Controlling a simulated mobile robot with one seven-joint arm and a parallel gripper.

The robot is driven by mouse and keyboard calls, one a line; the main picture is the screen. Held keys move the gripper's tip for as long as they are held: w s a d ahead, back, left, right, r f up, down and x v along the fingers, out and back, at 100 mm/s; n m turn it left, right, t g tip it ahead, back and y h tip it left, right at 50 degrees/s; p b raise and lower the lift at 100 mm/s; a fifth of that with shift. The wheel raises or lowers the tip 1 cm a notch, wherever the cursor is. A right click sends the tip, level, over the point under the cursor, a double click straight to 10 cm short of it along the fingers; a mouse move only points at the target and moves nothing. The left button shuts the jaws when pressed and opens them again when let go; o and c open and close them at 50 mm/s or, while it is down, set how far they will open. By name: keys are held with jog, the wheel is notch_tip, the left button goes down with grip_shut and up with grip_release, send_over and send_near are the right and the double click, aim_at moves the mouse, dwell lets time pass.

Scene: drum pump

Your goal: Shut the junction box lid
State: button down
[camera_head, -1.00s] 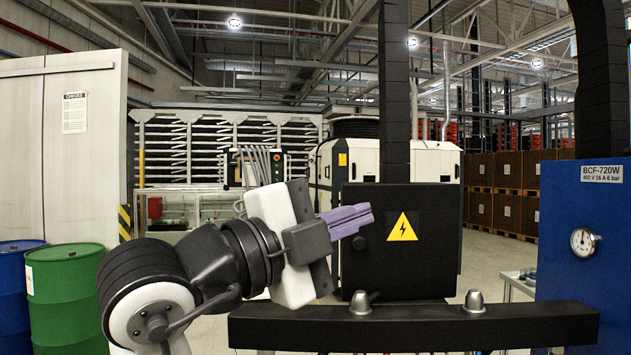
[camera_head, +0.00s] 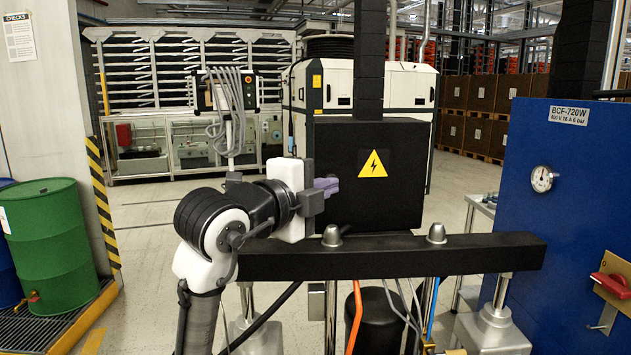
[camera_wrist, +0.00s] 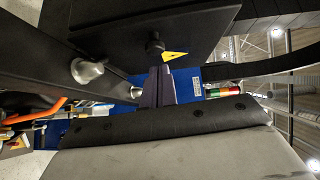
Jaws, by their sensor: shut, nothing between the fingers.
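The junction box is black, with its dark lid (camera_head: 400,190) facing me and a yellow warning triangle (camera_head: 373,164) on it. It stands on the black post behind the black beam. No clear gap shows around the lid in the head view, but I cannot tell whether it is fully shut. My gripper (camera_head: 334,186) has purple fingers, shut and empty, in front of the lid's left part. In the wrist view the shut fingers (camera_wrist: 159,72) point at the lid's lower edge, close to a black knob (camera_wrist: 155,47). Whether they touch the lid is unclear.
A black beam (camera_head: 390,258) with metal studs runs below the box. A blue cabinet (camera_head: 570,180) with a gauge and red switch stands at right. A green drum (camera_head: 45,245) stands at left. Hoses and cables hang under the beam. Open floor lies between drum and beam.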

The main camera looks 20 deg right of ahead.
jog(key=shift+w+d, duration=0.15)
jog(key=shift+w, duration=0.6)
jog(key=shift+w, duration=0.1)
jog(key=shift+w+r, duration=0.1)
jog(key=shift+w, duration=0.95)
